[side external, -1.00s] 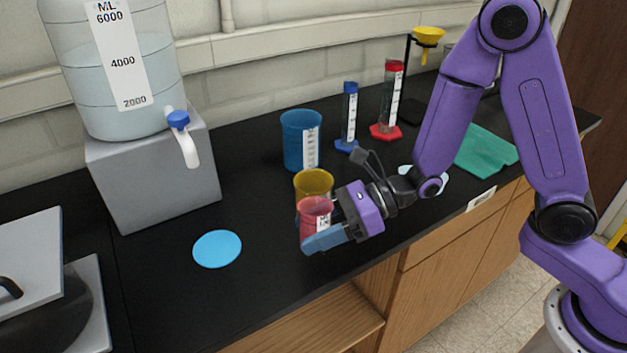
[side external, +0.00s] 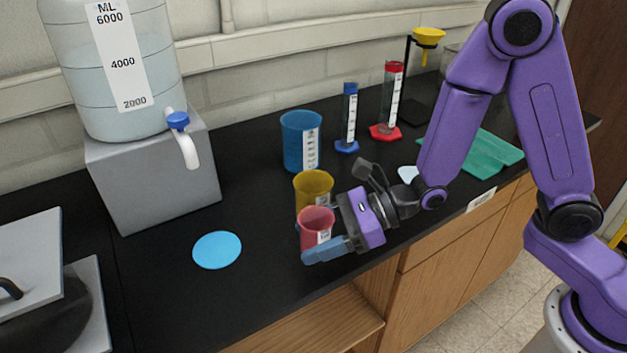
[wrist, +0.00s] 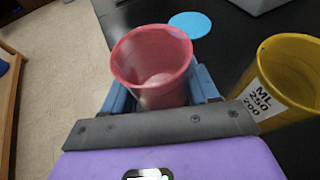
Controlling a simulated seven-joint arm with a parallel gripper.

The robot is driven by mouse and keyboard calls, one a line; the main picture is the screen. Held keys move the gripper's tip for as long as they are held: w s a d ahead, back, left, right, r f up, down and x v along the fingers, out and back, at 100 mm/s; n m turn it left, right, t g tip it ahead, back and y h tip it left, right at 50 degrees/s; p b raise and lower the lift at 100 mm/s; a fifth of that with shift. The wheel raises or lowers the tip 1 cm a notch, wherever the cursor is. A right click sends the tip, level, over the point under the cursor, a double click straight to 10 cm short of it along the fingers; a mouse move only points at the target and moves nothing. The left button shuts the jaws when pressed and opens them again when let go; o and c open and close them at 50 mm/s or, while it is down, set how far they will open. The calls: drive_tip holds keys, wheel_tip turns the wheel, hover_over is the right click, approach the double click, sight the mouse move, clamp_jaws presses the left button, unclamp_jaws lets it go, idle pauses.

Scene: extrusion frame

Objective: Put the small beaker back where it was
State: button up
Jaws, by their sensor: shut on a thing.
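The small beaker is red and see-through, with a white label; it shows in the side view (side external: 316,222) and in the wrist view (wrist: 152,62). My gripper (side external: 313,240) is shut on it, with one blue finger on each side; the fingers also show in the wrist view (wrist: 162,92). The beaker is upright, near the counter's front edge. It overlaps the lower part of the yellow beaker (side external: 314,183) in the side view. In the wrist view the yellow beaker (wrist: 285,82) stands apart, just to the right. I cannot tell whether the red beaker touches the counter.
A blue beaker (side external: 293,143) and blue (side external: 349,115) and red (side external: 391,100) cylinders stand further back. A light blue disc (side external: 217,249) lies on clear counter to the left; a pale disc (side external: 407,173) is partly hidden by my arm. The dispenser stand (side external: 155,175) is at left.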

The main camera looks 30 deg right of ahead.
drive_tip(key=shift+r, duration=0.1)
wheel_tip(320, 180, up, 8)
drive_tip(key=r, duration=0.1)
drive_tip(key=w+d, duration=0.3)
drive_tip(key=d, duration=0.1)
drive_tip(key=w+d, duration=0.4)
drive_tip(key=shift+w+d+r, duration=0.1)
drive_tip(key=shift+w+d, duration=0.15)
drive_tip(key=shift+d, duration=0.05)
drive_tip(key=w+d, duration=0.3)
drive_tip(key=d, duration=0.7)
drive_tip(key=shift+s+d+f, duration=0.1)
drive_tip(key=shift+f, duration=3.4)
drive_tip(key=shift+s+d+f, duration=0.1)
drive_tip(key=shift+f, duration=3.35)
drive_tip(key=shift+f, duration=0.1)
drive_tip(key=o, duration=1.1)
drive_tip(key=shift+o, duration=0.2)
